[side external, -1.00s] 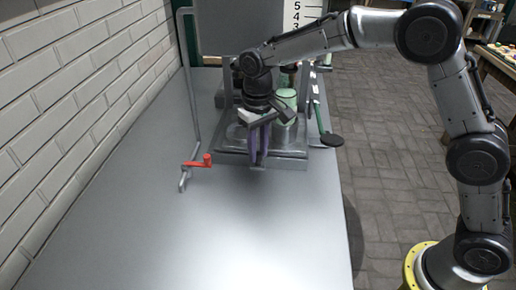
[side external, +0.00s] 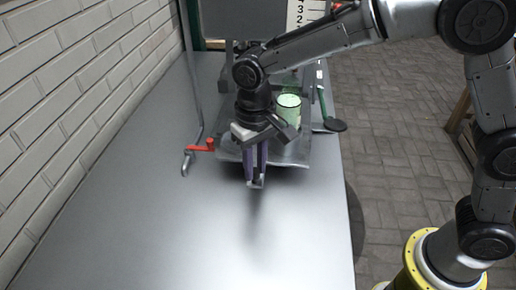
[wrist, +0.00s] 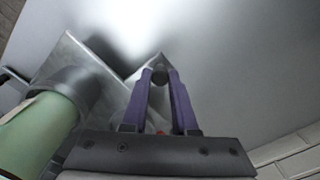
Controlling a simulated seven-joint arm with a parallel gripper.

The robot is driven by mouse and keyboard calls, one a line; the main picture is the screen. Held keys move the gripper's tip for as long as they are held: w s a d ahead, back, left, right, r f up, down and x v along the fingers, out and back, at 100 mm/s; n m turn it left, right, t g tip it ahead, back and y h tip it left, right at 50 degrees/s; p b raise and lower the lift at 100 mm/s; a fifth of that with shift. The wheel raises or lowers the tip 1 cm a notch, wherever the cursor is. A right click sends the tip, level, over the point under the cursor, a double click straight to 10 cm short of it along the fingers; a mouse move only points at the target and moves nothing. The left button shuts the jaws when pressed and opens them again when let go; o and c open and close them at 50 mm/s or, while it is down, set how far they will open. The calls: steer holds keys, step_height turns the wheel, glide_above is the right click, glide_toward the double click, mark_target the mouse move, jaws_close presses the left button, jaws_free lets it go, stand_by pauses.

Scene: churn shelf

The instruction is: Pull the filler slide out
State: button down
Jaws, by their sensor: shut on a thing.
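The filler slide (side external: 290,156) is a flat grey metal plate in front of the machine on the bench. A pale green container (side external: 289,106) stands on it, behind and to the right of my gripper. My gripper (side external: 256,183) points down at the front edge of the slide. In the wrist view, the purple fingers of my gripper (wrist: 160,75) close together on a small dark piece, seemingly the slide's handle, mostly hidden between the tips. The slide's plate (wrist: 75,55) and the green container (wrist: 38,130) show at the left there.
A red-handled crank (side external: 200,146) on a grey pipe stands left of the slide. A green lever with a black pad (side external: 334,125) is at its right. A white brick wall (side external: 50,120) borders the left. The bench front (side external: 200,240) is clear.

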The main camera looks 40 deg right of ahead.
steer(key=shift+s+a+r, duration=0.1)
steer(key=shift+s+a, duration=0.9)
steer(key=shift+a, duration=0.05)
steer(key=c, duration=0.7)
jaws_free()
step_height(320, 180, up, 14)
steer(key=shift+f, duration=0.15)
